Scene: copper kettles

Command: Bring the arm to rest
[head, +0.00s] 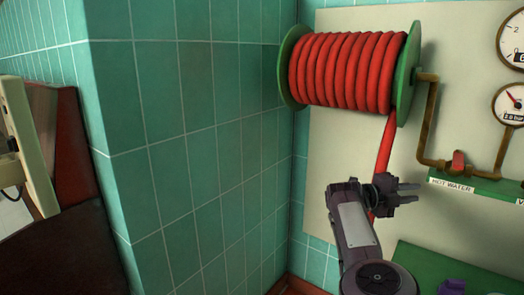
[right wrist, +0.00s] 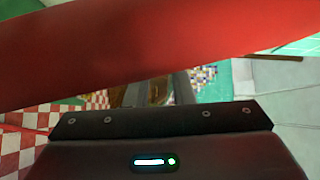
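My right arm (head: 355,235) comes up from the bottom of the head view. My right gripper (head: 412,192) points to the right, its two fingers a little apart with nothing visible between them. It overlaps the lower part of a red hose (head: 384,150) that hangs from a reel; I cannot tell if they touch. In the right wrist view the red hose (right wrist: 150,50) crosses the top, very close to the camera. The fingertips are hidden there. My left gripper is not in view.
The hose reel (head: 415,75) with green ends is on a pale wall panel. Copper pipe (head: 428,120), a red valve (head: 458,160) labelled hot water and gauges (head: 512,102) are at the right. A green tiled wall corner (head: 180,130) stands left of my arm.

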